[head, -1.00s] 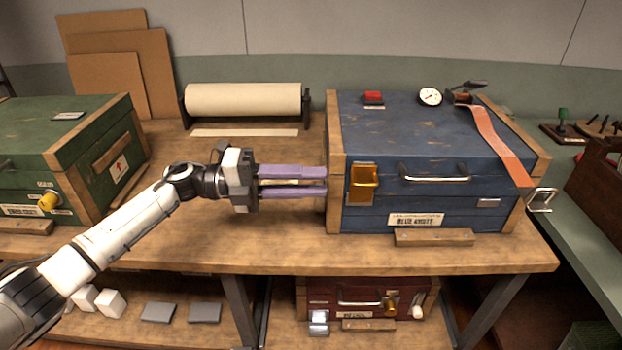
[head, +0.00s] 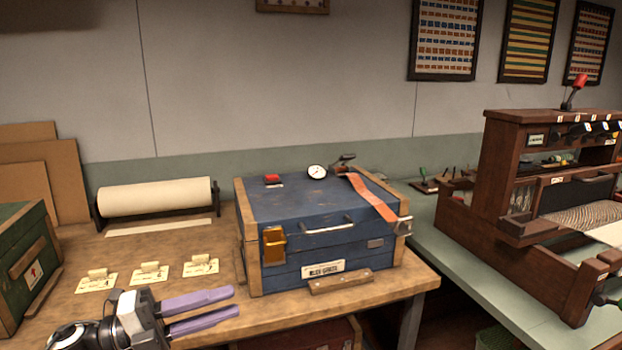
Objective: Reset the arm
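My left gripper (head: 200,310) shows at the lower left in the head view, with its two purple fingers apart and nothing between them. It is in front of the wooden bench (head: 80,252), left of the blue chest (head: 325,225) and apart from it. The chest is closed, with a brass latch plate on its front left. My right gripper is not in view.
A green chest (head: 22,265) stands at the left edge. A paper roll (head: 155,196) lies at the back, with several label cards (head: 148,273) in front of it. A dark wooden loom-like machine (head: 500,165) stands on the green bench at right.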

